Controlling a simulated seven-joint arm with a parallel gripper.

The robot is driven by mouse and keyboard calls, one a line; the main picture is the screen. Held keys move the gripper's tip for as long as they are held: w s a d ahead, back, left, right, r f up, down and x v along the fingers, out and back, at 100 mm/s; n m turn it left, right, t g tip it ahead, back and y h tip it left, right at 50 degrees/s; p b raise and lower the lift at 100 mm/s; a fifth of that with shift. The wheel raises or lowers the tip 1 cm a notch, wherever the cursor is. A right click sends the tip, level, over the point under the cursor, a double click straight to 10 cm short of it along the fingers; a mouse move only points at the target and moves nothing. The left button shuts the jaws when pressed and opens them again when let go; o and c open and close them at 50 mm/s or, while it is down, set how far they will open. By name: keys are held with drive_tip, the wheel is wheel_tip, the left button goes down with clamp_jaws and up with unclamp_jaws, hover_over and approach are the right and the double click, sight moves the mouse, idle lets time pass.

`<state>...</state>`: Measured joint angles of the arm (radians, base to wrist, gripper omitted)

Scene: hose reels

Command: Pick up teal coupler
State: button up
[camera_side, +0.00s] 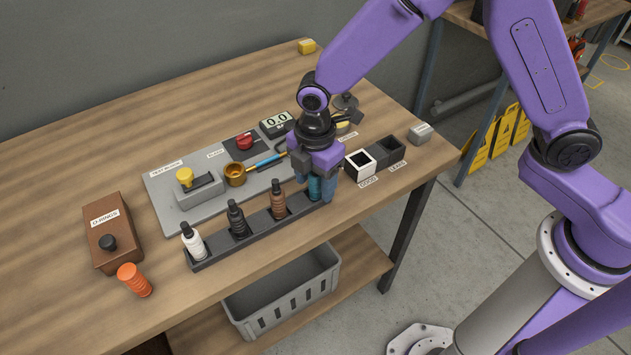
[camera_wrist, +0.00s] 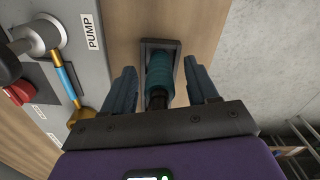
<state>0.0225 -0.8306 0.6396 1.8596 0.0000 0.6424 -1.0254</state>
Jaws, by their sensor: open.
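The teal coupler (camera_side: 315,187) stands at the right end of a dark rack (camera_side: 258,232) on the wooden table. In the wrist view the teal coupler (camera_wrist: 160,75) lies between my two fingers, with a visible gap on each side. My gripper (camera_side: 314,186) is open, pointing down around the coupler. The gripper's two fingers also show in the wrist view (camera_wrist: 162,84). In the side view the fingers partly hide the coupler.
The rack also holds a white (camera_side: 193,241), a black (camera_side: 237,218) and a brown coupler (camera_side: 278,199). White (camera_side: 360,164) and dark bins (camera_side: 390,151) stand right of my gripper. A test board (camera_side: 160,190) lies behind.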

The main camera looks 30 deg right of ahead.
drive_tip(key=shift+f, duration=0.1)
clamp_jaws()
